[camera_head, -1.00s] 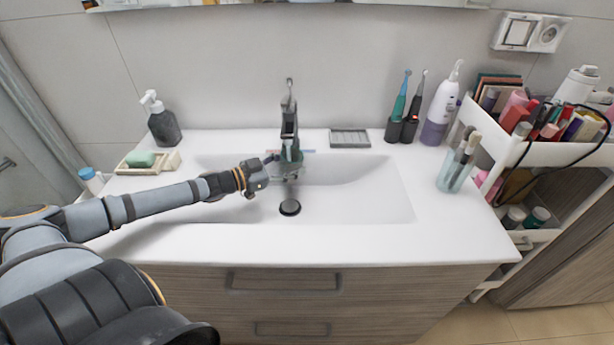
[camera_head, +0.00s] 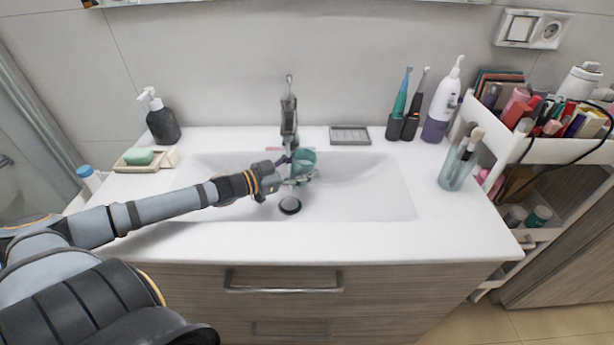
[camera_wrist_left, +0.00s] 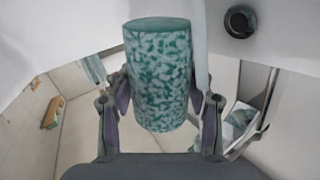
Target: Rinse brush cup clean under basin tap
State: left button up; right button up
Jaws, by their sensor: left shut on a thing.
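A teal mottled cup (camera_head: 304,161) is held over the basin, just in front and to the right of the tap (camera_head: 289,118). It also shows in the left wrist view (camera_wrist_left: 160,80), between the two fingers. My left gripper (camera_head: 285,172) is shut on the cup, with a finger on each side. The white basin (camera_head: 375,190) is below it, with a dark round drain (camera_head: 290,205). I cannot tell whether water runs from the tap. My right gripper is not in view.
A clear glass with brushes (camera_head: 452,175) stands at the counter's right, beside a loaded cart (camera_head: 560,150). Electric toothbrushes (camera_head: 398,118), a purple-white bottle (camera_head: 440,110) and a grey tray (camera_head: 350,136) line the back. A soap dish (camera_head: 165,160) and dark dispenser (camera_head: 162,125) stand left.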

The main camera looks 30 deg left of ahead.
pick_arm(q)
jog(key=shift+d, duration=0.95)
jog(key=shift+s+d+r+p, duration=0.2)
jog(key=shift+d+r+p, duration=0.05)
jog(key=shift+r+p, duration=0.4)
jog(key=s+d+r+p, duration=0.2)
jog(key=d+r+p, duration=0.1)
jog(key=p, duration=0.4)
jog(key=shift+s+d+r, duration=0.25)
jog(key=shift+d+r, duration=0.05)
jog(key=shift+r, duration=0.6)
